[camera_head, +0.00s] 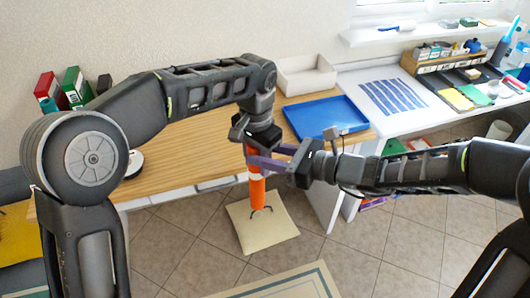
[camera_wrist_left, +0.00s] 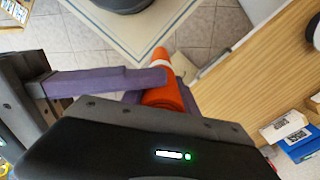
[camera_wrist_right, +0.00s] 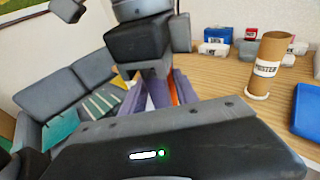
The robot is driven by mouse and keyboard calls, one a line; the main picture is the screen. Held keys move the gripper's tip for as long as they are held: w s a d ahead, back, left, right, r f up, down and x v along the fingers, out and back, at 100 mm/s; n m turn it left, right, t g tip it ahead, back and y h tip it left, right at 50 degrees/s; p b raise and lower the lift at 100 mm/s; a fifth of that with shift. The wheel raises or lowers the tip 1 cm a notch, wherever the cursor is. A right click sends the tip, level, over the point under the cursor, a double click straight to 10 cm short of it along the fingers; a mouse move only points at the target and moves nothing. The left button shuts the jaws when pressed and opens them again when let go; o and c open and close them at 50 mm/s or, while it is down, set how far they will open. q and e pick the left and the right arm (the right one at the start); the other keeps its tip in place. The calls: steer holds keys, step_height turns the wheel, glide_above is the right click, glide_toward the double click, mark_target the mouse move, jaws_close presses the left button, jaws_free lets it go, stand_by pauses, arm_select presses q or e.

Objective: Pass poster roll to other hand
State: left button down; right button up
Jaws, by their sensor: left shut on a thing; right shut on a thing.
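The orange poster roll (camera_head: 257,190) hangs upright in front of the wooden table, with a white band near its far end in the left wrist view (camera_wrist_left: 162,62). My left gripper (camera_head: 256,166) reaches down from above and is shut on the roll; its fingers are mostly hidden. My right gripper (camera_head: 258,158) comes in from the right, its purple fingers shut on the same roll. In the right wrist view only a sliver of the roll (camera_wrist_right: 173,90) shows between purple fingers, below the dark left gripper.
A brown cardboard tube (camera_wrist_right: 268,62) labelled "POSTER" stands on the wooden table (camera_head: 190,165). A blue tray (camera_head: 322,117) and a white box (camera_head: 306,78) lie on its right part. A cream cushion-like square (camera_head: 262,232) lies on the floor beneath the roll.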

jaws_close()
arm_select(q)
steer(key=c, duration=0.9)
jaws_free()
steer(key=shift+r, duration=3.8)
